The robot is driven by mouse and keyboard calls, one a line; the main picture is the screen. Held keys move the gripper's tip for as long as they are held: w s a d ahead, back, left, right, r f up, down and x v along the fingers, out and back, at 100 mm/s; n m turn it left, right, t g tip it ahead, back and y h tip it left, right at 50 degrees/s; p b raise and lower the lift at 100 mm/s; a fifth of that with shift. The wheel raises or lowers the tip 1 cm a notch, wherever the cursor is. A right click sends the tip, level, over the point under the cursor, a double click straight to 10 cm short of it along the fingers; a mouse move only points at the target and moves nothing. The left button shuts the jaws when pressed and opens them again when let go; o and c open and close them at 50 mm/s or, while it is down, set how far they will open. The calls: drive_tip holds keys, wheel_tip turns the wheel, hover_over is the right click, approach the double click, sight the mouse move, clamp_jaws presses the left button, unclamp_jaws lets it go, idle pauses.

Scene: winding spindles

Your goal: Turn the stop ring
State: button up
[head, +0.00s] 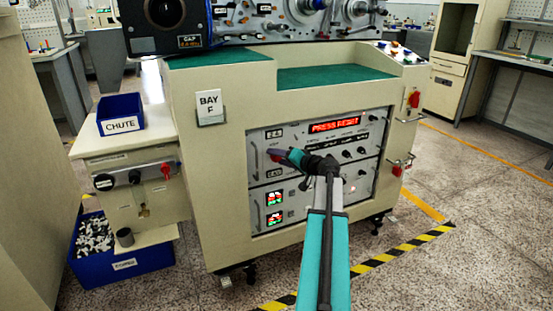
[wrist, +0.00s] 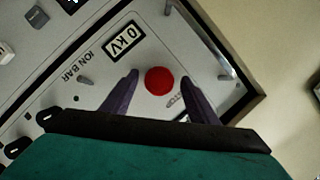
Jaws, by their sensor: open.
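My gripper (head: 279,156) is at the left part of the control panel (head: 257,217) on the front of the cream machine. In the wrist view my gripper (wrist: 160,79) is open, with its two dark purple fingers on either side of a round red knob or button (wrist: 158,81). The red piece sits below a "0 KV" plate (wrist: 122,41) and by "ION BAR" lettering. I see no clear contact between fingers and red piece. My arm hides part of the panel.
A lit red display (head: 335,125) reads "PRESS RESET". Toggles and a metal handle (head: 256,160) stand out from the panel. A blue "CHUTE" bin (head: 121,112) sits on a side cabinet to the left. Another blue bin (head: 125,263) of small parts is on the floor. Open floor lies right.

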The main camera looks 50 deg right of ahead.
drive_tip(key=p+v, duration=0.2)
drive_tip(key=v, duration=1.1)
drive_tip(key=shift+s, duration=0.1)
